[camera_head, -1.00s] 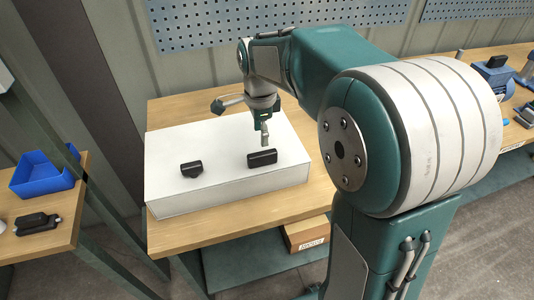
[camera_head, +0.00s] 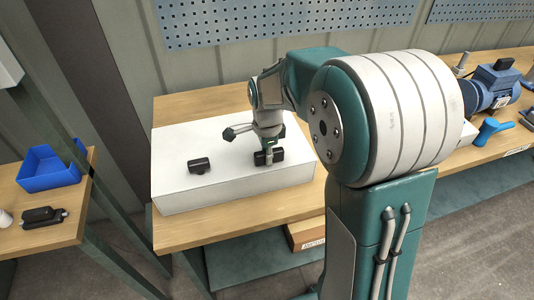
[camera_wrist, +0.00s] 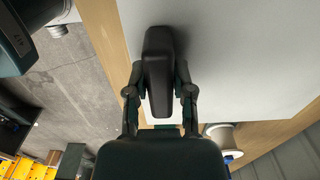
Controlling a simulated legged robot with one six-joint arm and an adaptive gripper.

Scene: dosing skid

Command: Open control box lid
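The control box is a low white box (camera_head: 180,186) on a wooden table, with its lid down as far as I see. Two black handles sit on its top: a left one (camera_head: 199,166) and a right one (camera_head: 277,155). My gripper (camera_head: 267,158) is down at the right handle. In the wrist view its two fingers (camera_wrist: 160,85) stand on either side of the black handle (camera_wrist: 158,60), very near its sides. I cannot tell whether they press on it. The white lid surface (camera_wrist: 235,60) fills the upper right there.
A side table at left holds a blue bin (camera_head: 48,170) and a black device (camera_head: 40,216). A bench at right bears a blue motor (camera_head: 492,84) and a blue tool (camera_head: 490,130). A cardboard box (camera_head: 306,234) lies under the table. A perforated panel (camera_head: 250,22) hangs behind.

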